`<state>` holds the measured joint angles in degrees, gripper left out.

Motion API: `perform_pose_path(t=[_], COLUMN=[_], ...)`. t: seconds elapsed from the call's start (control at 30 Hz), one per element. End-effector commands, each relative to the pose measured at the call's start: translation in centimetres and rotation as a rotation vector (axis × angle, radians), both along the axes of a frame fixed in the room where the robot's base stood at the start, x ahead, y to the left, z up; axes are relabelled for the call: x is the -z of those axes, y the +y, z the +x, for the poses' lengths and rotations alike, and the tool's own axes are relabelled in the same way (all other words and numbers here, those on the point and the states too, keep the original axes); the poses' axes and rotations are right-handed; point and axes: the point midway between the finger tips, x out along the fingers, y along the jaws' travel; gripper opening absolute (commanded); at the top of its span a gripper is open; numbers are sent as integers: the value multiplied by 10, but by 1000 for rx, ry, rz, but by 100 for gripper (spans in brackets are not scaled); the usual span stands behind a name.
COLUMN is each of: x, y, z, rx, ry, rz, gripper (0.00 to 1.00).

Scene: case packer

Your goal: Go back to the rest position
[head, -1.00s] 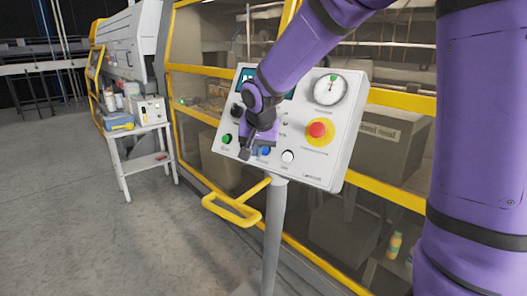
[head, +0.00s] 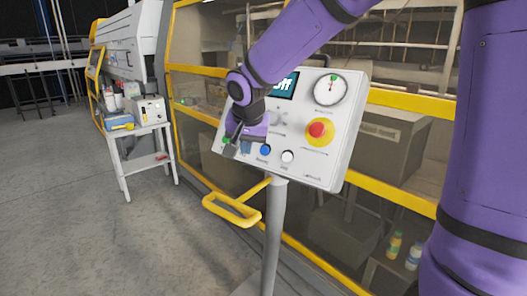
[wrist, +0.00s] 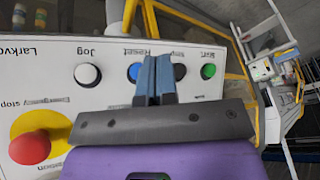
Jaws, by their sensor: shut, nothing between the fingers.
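My gripper (head: 231,146) is in front of the lower left of the white control panel (head: 345,150). Its blue fingers (wrist: 155,75) are together with nothing between them in the wrist view. That view shows the panel upside down, with the white Jog button (wrist: 87,75), blue Reset button (wrist: 135,72), black Stop button (wrist: 180,71) and green Start button (wrist: 208,71). The fingers overlap the area beside Reset; I cannot tell the gap to the panel. The red emergency stop (head: 318,129) sits on a yellow ring.
A yellow handle (head: 233,212) sticks out below the panel from its grey post (head: 272,240). A yellow-framed machine guard (head: 400,200) stands behind. A small table (head: 145,130) with several items is at the left. The floor at left is open.

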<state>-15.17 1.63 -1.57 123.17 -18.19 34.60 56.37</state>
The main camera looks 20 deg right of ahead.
Motion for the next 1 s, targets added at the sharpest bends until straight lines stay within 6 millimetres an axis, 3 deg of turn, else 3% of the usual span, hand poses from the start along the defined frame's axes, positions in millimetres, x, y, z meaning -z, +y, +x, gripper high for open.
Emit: perform_pose_path(t=[0.77, 0.87, 1.0], x=[-2, -10, -31], y=[-1, -8, -26], z=[-2, -11, -43], rx=[-2, -14, -60], ry=[-1, -2, -4], rz=[0, -3, -18], gripper=[0, 0, 0])
